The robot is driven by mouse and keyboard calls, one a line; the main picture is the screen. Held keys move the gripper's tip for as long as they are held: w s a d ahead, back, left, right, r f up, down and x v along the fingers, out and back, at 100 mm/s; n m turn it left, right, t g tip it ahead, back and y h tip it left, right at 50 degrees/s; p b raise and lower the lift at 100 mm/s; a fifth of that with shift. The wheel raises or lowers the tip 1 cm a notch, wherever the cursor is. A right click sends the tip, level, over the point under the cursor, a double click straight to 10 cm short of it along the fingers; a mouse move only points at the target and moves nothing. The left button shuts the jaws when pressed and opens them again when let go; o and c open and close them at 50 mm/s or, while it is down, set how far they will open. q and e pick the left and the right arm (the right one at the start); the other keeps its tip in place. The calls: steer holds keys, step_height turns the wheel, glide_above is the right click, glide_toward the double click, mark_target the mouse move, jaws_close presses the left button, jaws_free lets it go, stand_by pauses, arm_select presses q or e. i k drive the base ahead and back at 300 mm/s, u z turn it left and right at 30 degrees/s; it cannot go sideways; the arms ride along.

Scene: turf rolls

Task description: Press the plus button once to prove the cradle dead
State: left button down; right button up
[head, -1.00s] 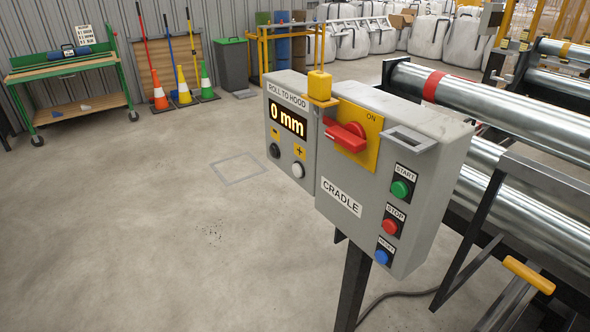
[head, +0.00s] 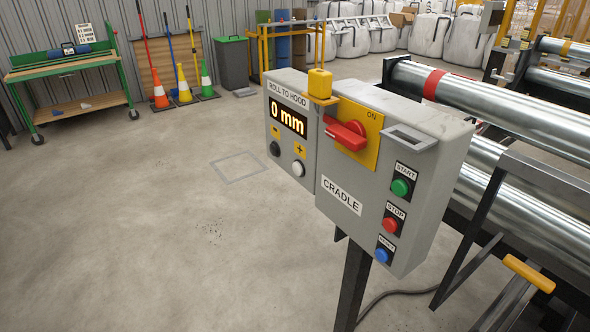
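The grey control box marked CRADLE (head: 367,217) stands on a dark post in the middle of the head view. Its left part, marked ROLL TO HOOD, has a display (head: 289,117) reading 0 mm. Under the display, the plus button (head: 298,168) is white, below a yellow plus label. The dark minus button (head: 275,149) is to its left. A red rotary switch (head: 346,134) sits on a yellow plate with ON printed at its upper right. A yellow padlock (head: 320,84) rests on a yellow bracket on top of the box. Neither gripper shows.
Green start (head: 400,188), red stop (head: 390,225) and blue reset (head: 383,255) buttons run down the box's right side. Large steel rollers (head: 500,102) and a dark frame fill the right. A green-framed cart (head: 60,70) stands back left. The floor left of the box is open.

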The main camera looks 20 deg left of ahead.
mark_target(297, 168)
steer(key=z, duration=1)
steer(key=i, duration=0.4)
steer(key=u, duration=1.1)
